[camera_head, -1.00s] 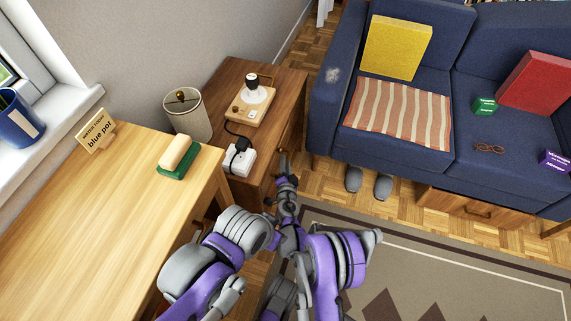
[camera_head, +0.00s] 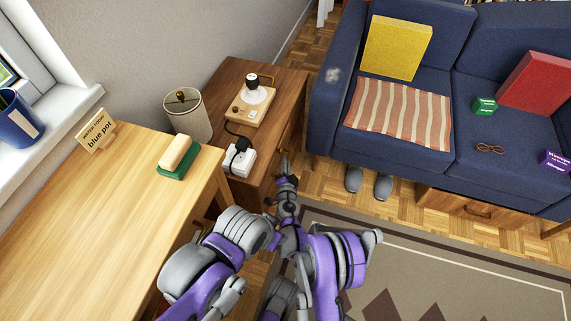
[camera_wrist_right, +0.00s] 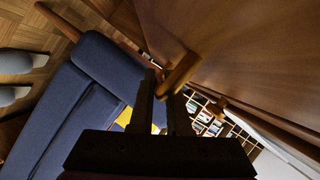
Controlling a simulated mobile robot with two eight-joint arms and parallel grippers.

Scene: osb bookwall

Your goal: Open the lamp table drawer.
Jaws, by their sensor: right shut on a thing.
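The lamp table (camera_head: 229,73) is dark brown wood and stands against the wall, left of the sofa. A lamp base (camera_head: 249,104) stands on it. Its front faces right and is seen steeply from above in the head view. My right gripper (camera_head: 283,160) is at this front. In the right wrist view, the wooden drawer handle (camera_wrist_right: 179,75) stands out from the brown front (camera_wrist_right: 240,45), and my right gripper's dark fingers (camera_wrist_right: 158,92) are shut on it. I see no clear gap around the drawer; its edges are mostly hidden. My left gripper is not in view.
A light wooden desk (camera_head: 90,225) is close at left. The blue sofa (camera_head: 330,110), slippers (camera_head: 383,187) and rug (camera_head: 430,255) lie right, with some bare floor between.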

